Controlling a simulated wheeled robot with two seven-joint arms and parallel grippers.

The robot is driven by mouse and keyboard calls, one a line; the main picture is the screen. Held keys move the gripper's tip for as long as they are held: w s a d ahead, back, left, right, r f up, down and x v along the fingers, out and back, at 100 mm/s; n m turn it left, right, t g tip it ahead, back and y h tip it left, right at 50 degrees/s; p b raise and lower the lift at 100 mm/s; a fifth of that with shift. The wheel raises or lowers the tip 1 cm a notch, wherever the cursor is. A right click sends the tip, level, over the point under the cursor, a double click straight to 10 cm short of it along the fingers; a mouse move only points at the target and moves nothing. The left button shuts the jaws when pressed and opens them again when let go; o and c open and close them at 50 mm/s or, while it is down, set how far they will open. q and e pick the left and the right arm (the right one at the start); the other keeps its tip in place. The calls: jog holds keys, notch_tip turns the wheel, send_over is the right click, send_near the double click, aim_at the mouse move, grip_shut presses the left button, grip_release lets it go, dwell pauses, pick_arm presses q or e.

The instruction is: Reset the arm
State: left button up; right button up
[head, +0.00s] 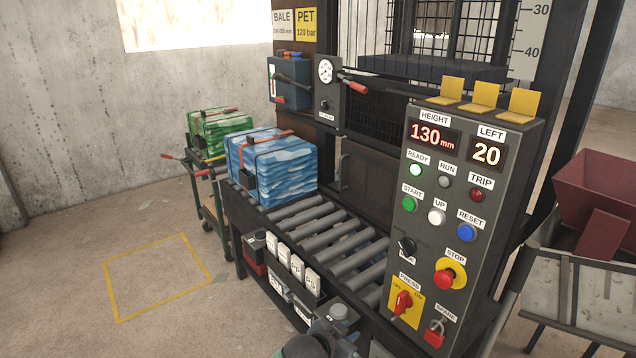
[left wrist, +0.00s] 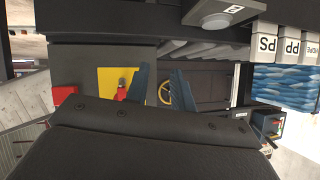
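My left gripper (left wrist: 158,86) shows in the left wrist view as two blue-grey fingers standing apart, with nothing seen between them. In the head view only part of my left arm (head: 308,346) shows at the bottom edge, low in front of the roller bench; the fingertips cannot be made out there. My right gripper and right arm are in neither view.
A control panel (head: 447,215) stands at right, its display reading 130 mm. A blue bale (head: 275,165) sits on the rollers (head: 335,250), a green bale (head: 222,128) on a cart. Floor at left is clear.

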pick_arm(q)
jog(key=s+a+f+n+g+y, duration=0.2)
jog(key=s+a+f+n+y, duration=0.15)
jog(key=a, duration=0.55)
jog(key=s+a+f+n+g+y, duration=0.1)
jog(key=s+a+f+n+y, duration=0.15)
jog(key=s+a, duration=0.45)
jog(key=s+a+f+n+g, duration=0.1)
jog(key=s+a+f+g, duration=0.1)
jog(key=s+f, duration=0.6)
jog(key=s+a+f+n+g, duration=0.1)
jog(key=s+a+f+g, duration=0.2)
jog(key=s, duration=1.2)
notch_tip(320, 180, down, 5)
jog(key=shift+s+a+r+n+y, duration=0.15)
jog(key=shift+a+n+y, duration=0.2)
jog(key=shift+a, duration=0.9)
